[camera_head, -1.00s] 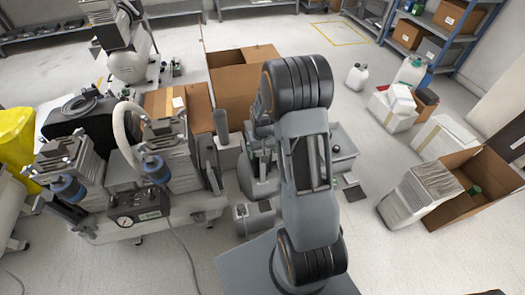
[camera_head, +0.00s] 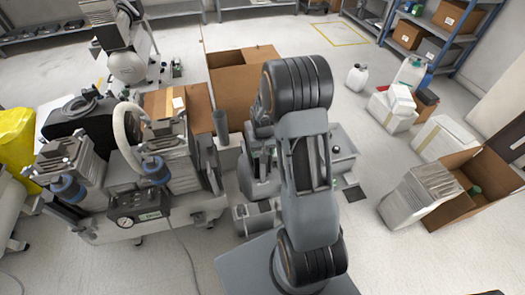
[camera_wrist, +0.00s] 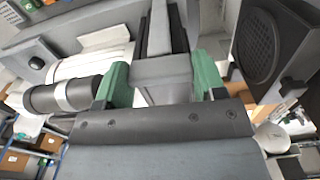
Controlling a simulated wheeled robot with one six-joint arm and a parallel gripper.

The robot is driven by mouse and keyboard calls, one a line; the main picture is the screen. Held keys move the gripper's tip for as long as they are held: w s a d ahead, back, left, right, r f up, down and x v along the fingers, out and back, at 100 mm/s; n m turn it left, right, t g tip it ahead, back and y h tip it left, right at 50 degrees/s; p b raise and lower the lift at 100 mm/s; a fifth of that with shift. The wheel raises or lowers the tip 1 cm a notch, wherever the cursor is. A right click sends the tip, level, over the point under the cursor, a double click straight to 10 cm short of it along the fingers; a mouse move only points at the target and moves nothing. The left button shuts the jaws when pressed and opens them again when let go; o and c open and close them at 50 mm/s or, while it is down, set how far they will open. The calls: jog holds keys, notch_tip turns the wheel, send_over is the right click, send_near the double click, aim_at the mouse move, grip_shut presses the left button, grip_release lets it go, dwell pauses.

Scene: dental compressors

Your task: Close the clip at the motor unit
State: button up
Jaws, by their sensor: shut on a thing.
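In the wrist view, my gripper (camera_wrist: 162,82) has green fingertips on both sides of a grey block-like piece (camera_wrist: 163,72), and is shut on it. This piece seems to be the clip, at the end of a dark grey bar running away from me. Its exact angle is hard to tell. A black cylinder with a pale band (camera_wrist: 62,96) lies left of the fingers. In the head view, my arm hides the gripper and the clip. I cannot tell for certain which housing is the motor unit.
A compressor (camera_head: 150,225) with a gauge and blue-banded motors stands at left. Open cardboard boxes stand behind (camera_head: 235,85) and at right (camera_head: 490,205). In the wrist view, a black round-grilled part (camera_wrist: 272,45) is close on the right. Floor is clear between my arm and the right-hand boxes.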

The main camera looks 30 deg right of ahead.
jog(key=m, duration=0.4)
jog(key=shift+m+p, duration=0.35)
jog(key=shift+m, duration=0.05)
jog(key=m, duration=0.4)
jog(key=m+p, duration=0.1)
jog(key=m, duration=0.4)
jog(key=shift+m, duration=1.7)
jog(key=o, duration=0.9)
notch_tip(320, 180, up, 14)
jog(key=p, duration=0.2)
jog(key=shift+p, duration=0.35)
